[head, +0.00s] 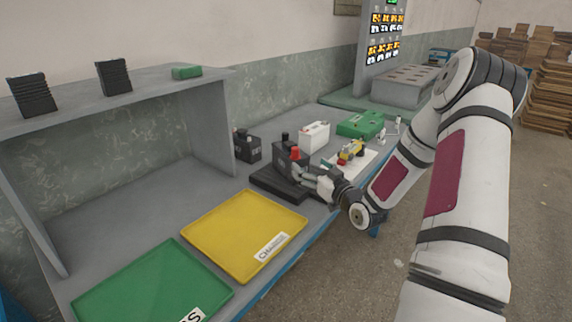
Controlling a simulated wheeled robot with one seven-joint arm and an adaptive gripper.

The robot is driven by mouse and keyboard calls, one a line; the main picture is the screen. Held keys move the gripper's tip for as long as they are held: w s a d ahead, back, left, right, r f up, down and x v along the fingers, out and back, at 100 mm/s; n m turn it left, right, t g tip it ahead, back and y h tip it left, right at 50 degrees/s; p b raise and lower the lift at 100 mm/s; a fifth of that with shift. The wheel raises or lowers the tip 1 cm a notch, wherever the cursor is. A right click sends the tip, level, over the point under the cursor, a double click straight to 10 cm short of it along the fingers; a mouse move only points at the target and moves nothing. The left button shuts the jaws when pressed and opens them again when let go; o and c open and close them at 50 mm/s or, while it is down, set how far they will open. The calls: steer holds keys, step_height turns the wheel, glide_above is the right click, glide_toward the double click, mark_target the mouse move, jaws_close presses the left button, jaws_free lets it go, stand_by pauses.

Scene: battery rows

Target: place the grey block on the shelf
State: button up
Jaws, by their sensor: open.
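A dark grey, battery-like block (284,160) with a red cap and a black post on top stands at the back of a flat black pad (277,184) on the bench. My gripper (304,178) is open beside its right front side, with the fingers pointing toward it. I cannot tell whether the fingers touch it. The gripper hides part of its lower right. The grey shelf (150,79) is at the upper left, above the bench.
A yellow tray (240,225) and a green tray (150,290) lie empty at the front left. A black battery (247,146), a white battery (314,136), a green case (360,125) and a yellow tool (351,151) crowd the bench behind and right. The shelf has free room between its blocks.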

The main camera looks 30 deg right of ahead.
mark_target(304, 161)
steer(key=w, duration=0.4)
steer(key=shift+w+d, duration=0.15)
steer(key=shift+w, duration=0.05)
steer(key=shift+w+a+b, duration=0.2)
steer(key=shift+w+b, duration=0.1)
steer(key=shift+w, duration=2.4)
steer(key=shift+c, duration=0.4)
jaws_close()
steer(key=shift+r, duration=0.25)
